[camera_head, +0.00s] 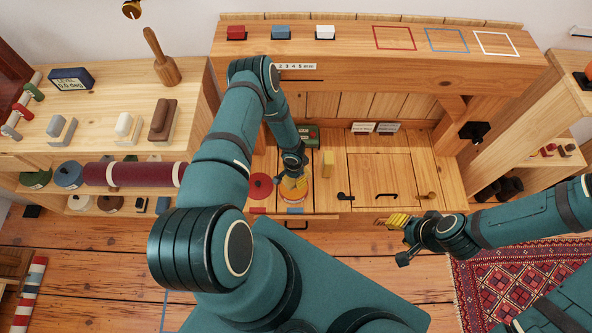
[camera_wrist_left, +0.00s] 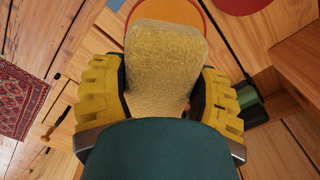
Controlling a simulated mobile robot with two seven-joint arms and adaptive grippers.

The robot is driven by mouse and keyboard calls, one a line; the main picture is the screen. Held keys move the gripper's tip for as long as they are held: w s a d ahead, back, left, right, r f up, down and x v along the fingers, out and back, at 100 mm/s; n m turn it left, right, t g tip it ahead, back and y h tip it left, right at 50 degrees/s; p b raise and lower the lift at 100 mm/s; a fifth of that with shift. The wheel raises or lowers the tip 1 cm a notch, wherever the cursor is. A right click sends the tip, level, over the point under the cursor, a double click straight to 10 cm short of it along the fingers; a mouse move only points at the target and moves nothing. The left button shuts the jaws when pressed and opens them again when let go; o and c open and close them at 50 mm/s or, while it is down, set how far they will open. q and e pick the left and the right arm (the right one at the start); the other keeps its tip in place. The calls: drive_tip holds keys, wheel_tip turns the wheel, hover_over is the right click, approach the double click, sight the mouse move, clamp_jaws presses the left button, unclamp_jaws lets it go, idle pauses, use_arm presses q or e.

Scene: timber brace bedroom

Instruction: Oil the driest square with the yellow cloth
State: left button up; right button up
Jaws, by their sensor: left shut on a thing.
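My left gripper (camera_head: 293,186) reaches down over the workbench top. In the left wrist view, my left gripper (camera_wrist_left: 165,95) has its ribbed yellow fingers on both sides of a fuzzy yellow cloth (camera_wrist_left: 165,60). The cloth is above an orange-rimmed disc (camera_wrist_left: 198,8); contact with it is unclear. The disc also shows around the gripper in the head view (camera_head: 304,197). The bench has several flat wooden panels (camera_head: 378,172); I cannot tell which is driest. My right gripper (camera_head: 398,222) has yellow fingers and hovers right of the bench front; its opening is unclear.
A red disc (camera_head: 260,186) lies left of the orange one. A yellow block (camera_head: 327,164) stands to the right, and a green box (camera_head: 307,135) stands behind. Red, blue and white outlines (camera_head: 394,38) mark the upper shelf. A crowded side shelf (camera_head: 95,110) stands left.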

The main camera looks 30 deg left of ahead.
use_arm(q)
drive_tip(key=shift+s+a+f, duration=0.2)
drive_tip(key=shift+a+f, duration=0.15)
drive_tip(key=shift+a, duration=0.2)
wheel_tip(320, 180, down, 4)
drive_tip(key=b, duration=0.4)
drive_tip(key=shift+f+b, duration=0.9)
drive_tip(key=shift+f, duration=0.05)
use_arm(e)
drive_tip(key=shift+s+d+x, duration=0.1)
drive_tip(key=shift+s+x, duration=0.05)
drive_tip(key=shift+x, duration=0.8)
drive_tip(key=shift+s+d+x, duration=0.15)
drive_tip(key=shift+x, duration=0.75)
drive_tip(key=shift+s+d+x, duration=0.1)
drive_tip(key=shift+s+x, duration=0.05)
drive_tip(key=shift+x, duration=0.8)
drive_tip(key=shift+f, duration=0.15)
use_arm(q)
drive_tip(key=shift+f+b, duration=0.35)
drive_tip(key=shift+f, duration=0.15)
use_arm(e)
drive_tip(key=shift+f, duration=0.4)
drive_tip(key=shift+r, duration=0.1)
